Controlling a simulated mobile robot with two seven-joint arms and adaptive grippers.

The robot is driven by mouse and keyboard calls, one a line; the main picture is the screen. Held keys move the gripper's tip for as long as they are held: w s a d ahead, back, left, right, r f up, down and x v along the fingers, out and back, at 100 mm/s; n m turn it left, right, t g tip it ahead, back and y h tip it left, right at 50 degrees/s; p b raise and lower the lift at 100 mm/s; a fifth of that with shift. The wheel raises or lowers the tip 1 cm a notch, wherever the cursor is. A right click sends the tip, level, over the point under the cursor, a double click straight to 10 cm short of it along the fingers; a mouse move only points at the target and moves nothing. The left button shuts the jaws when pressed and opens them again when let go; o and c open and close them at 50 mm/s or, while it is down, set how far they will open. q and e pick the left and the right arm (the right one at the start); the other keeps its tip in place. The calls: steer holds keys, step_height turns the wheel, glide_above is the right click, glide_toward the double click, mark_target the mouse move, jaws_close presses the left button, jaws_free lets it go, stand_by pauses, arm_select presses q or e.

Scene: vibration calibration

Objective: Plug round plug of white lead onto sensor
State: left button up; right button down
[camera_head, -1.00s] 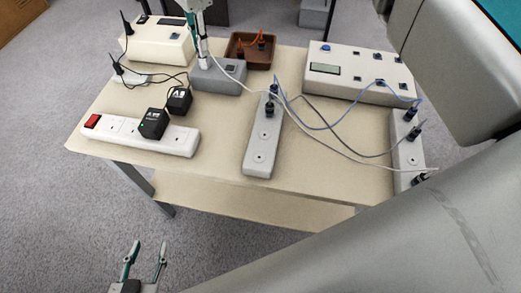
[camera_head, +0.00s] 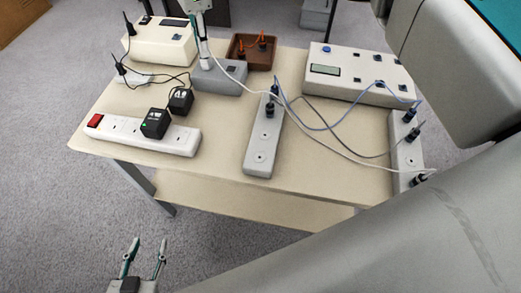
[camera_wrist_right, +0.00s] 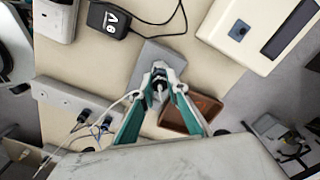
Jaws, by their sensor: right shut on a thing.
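My right gripper (camera_head: 202,42) comes down from the top of the head view. It is shut on the plug of the white lead (camera_head: 232,77) at the grey sensor box (camera_head: 222,80). In the right wrist view the fingertips (camera_wrist_right: 160,76) close around the plug (camera_wrist_right: 160,88), over the grey box (camera_wrist_right: 155,54). The fingers hide the plug's lower end, so I cannot tell whether it is seated. The lead runs across the table to the right-hand socket strip (camera_head: 403,152). My left gripper (camera_head: 143,260) is open and empty, in front of the table.
A brown tray (camera_head: 238,56) stands right of the sensor box. A cream device (camera_head: 160,40) is at the back left, a larger one (camera_head: 345,85) at the right. A white power strip (camera_head: 180,140) with black adapters and a middle strip (camera_head: 259,160) lie nearer. Leads cross between them.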

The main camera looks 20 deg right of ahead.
arm_select(q)
steer(key=shift+w+r+p, duration=0.25)
steer(key=shift+r+p, duration=0.05)
steer(key=shift+r, duration=0.25)
steer(key=shift+w+r+p, duration=0.2)
steer(key=shift+r+p, duration=0.1)
steer(key=shift+r, duration=0.2)
arm_select(e)
steer(key=shift+m, duration=2.2)
arm_select(q)
steer(key=shift+w+r+t+p, duration=0.3)
steer(key=shift+r+p, duration=0.05)
steer(key=shift+r, duration=0.4)
arm_select(e)
steer(key=shift+f+m, duration=0.1)
steer(key=shift+m, duration=1.5)
steer(key=c, duration=1.9)
jaws_free()
steer(key=shift+r, duration=0.2)
steer(key=shift+r, duration=2.4)
